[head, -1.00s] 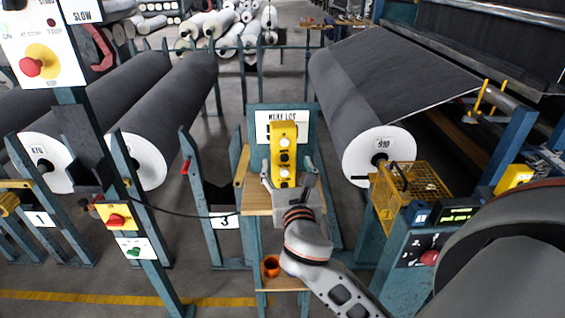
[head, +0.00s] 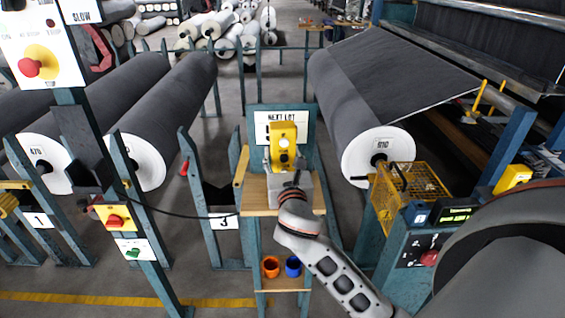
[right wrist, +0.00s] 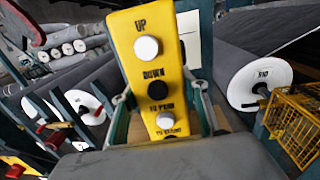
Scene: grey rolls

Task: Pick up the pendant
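The pendant (head: 283,133) is a yellow box with a column of round buttons, upright in front of the teal back board of a small stand. It also shows large in the right wrist view (right wrist: 152,62), with UP and DOWN labels and white and black buttons. My right gripper (head: 286,160) is at the pendant's lower part, its fingers on either side. In the right wrist view the fingers (right wrist: 163,105) look open, with a gap beside the pendant. My gripper body hides the pendant's lower end. My left gripper is not in view.
The stand has a wooden shelf (head: 256,193) and a lower shelf with an orange cup (head: 271,267) and a blue cup (head: 292,266). A NEXT LOT sign (head: 262,127) is behind the pendant. A yellow cage (head: 408,193) stands right; a dark cable (head: 180,214) runs left.

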